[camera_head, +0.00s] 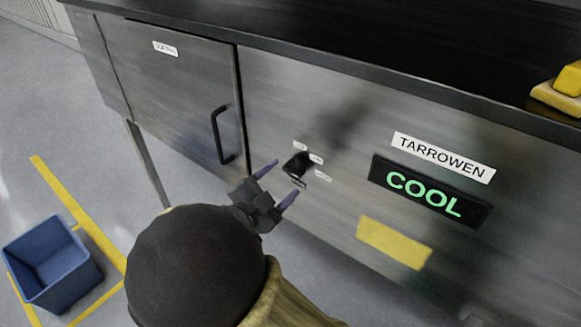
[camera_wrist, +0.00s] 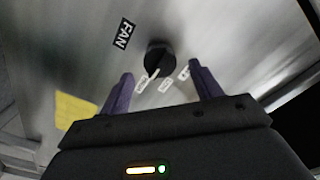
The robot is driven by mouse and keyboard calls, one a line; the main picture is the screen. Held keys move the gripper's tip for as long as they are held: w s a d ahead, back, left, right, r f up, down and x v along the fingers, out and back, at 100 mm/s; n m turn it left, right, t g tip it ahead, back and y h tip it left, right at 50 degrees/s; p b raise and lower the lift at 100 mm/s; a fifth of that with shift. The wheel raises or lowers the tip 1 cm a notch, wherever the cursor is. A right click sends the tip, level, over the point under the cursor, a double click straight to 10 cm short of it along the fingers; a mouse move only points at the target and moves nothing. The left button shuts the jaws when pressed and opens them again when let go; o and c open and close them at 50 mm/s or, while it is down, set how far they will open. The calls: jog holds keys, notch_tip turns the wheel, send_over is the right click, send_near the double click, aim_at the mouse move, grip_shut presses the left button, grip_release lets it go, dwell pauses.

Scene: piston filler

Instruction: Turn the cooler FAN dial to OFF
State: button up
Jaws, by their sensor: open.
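The FAN dial (camera_head: 298,163) is a round black knob on the grey metal front of the cooler (camera_head: 330,110). Small white labels sit around it, too small to read. In the wrist view the dial (camera_wrist: 160,58) shows a pale pointer line directed down and slightly left, with a black FAN label (camera_wrist: 123,33) to its left. My gripper (camera_head: 279,181) is open and empty in front of the panel, its purple fingers just short of the dial. In the wrist view the dial appears beyond and between the fingertips (camera_wrist: 165,82), apart from both.
A cooler door with a black handle (camera_head: 219,136) is left of the dial. A green COOL display (camera_head: 425,194), a TARROWEN label (camera_head: 443,157) and a yellow plate (camera_head: 394,242) are to its right. The dark countertop (camera_head: 400,50) overhangs above. A blue bin (camera_head: 52,263) stands on the floor.

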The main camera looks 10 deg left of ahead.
aim_at(292, 171)
jog(key=x, duration=0.4)
jog(key=shift+w+d+p, duration=0.1)
jog(key=shift+w+p, duration=0.05)
jog(key=shift+p, duration=0.25)
jog(key=c, duration=1)
